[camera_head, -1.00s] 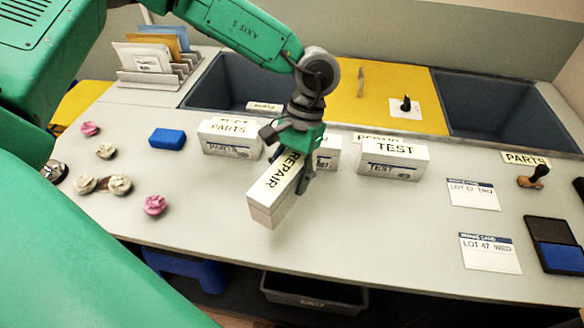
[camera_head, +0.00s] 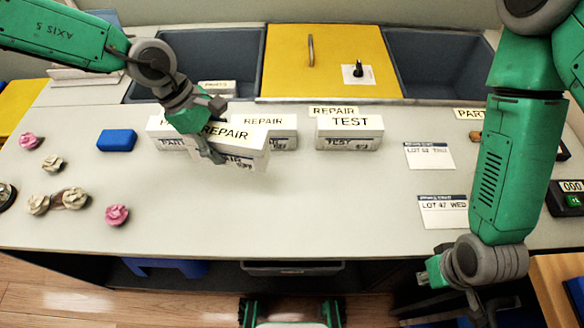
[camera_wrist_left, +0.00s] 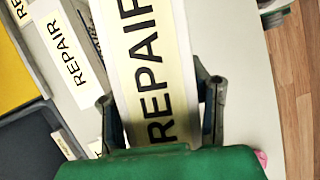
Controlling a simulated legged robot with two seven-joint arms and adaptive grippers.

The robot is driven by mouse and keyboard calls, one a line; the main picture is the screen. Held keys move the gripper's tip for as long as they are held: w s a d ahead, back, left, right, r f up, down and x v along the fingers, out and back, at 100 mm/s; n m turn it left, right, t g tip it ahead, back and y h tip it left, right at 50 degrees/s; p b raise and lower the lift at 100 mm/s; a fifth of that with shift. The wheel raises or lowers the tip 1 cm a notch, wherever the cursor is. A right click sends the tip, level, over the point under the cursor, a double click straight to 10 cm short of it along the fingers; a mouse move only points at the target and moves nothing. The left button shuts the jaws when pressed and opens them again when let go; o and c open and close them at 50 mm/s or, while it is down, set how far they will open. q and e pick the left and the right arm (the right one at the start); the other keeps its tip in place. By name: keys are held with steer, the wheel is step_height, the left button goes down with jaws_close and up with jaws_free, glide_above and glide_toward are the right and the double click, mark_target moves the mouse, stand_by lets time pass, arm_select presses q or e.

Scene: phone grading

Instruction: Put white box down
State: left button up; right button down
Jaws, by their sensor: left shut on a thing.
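A white box labelled REPAIR (camera_head: 258,146) is gripped by my left gripper (camera_head: 212,134), above the grey counter's near-middle part. In the left wrist view the held box (camera_wrist_left: 150,60) lies between the two fingers, its label up. Whether its underside touches the counter is hard to tell. Behind it a second white REPAIR box (camera_head: 283,132) stands on the counter, partly hidden. A white PARTS box (camera_head: 158,126) stands to the left, partly covered by my gripper. My right gripper (camera_head: 450,285) is low at the right, past the counter's front edge; its fingers are unclear.
A white TEST box (camera_head: 348,136) stands to the right. A blue block (camera_head: 117,140), pink lumps and beige lumps lie on the left. Lot cards (camera_head: 429,156) lie on the right. Grey bins (camera_head: 440,65) flank a yellow panel (camera_head: 290,70) behind. The front middle counter is clear.

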arm_select(q)
steer(key=shift+w+d+r+n+t, duration=0.15)
steer(key=shift+w+n+t, duration=0.1)
steer(key=shift+n, duration=0.25)
steer(key=shift+w+d+r+n+t, duration=0.15)
steer(key=shift+w+n, duration=0.1)
steer(key=shift+n, duration=0.25)
steer(key=shift+w+f, duration=0.15)
steer(key=shift+w, duration=0.05)
step_height(320, 180, down, 10)
steer(key=shift+d+r, duration=0.1)
steer(key=o, duration=1.4)
